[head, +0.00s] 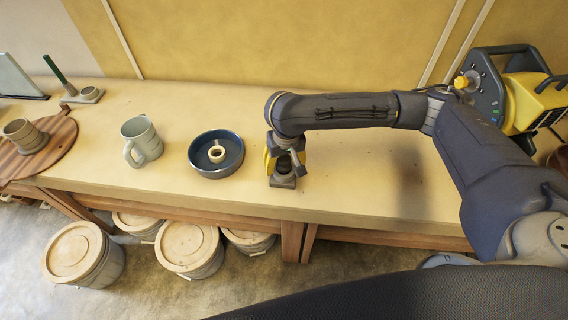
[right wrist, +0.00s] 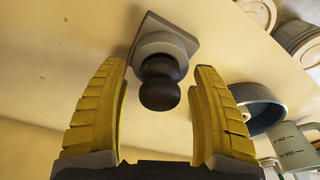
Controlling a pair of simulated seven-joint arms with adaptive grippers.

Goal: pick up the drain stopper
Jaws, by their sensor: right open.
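The drain stopper, as I take it, is a dark rounded knob (head: 282,170) on a square grey block (head: 283,183) near the front of the bench. In the right wrist view the dark knob (right wrist: 160,84) lies between the two yellow fingers, with the grey block (right wrist: 163,42) beyond it. My right gripper (head: 285,162) is over it from above, with its fingers open on either side. Gaps show between the knob and both fingers in the right wrist view. The gripper partly hides the knob in the head view. My left gripper is not in view.
A dark blue bowl (head: 203,169) with a cream ring (head: 217,154) inside stands just left of the gripper. A grey-green measuring mug (head: 146,143) is further left. A wooden board (head: 58,148) carries a cup (head: 25,137).

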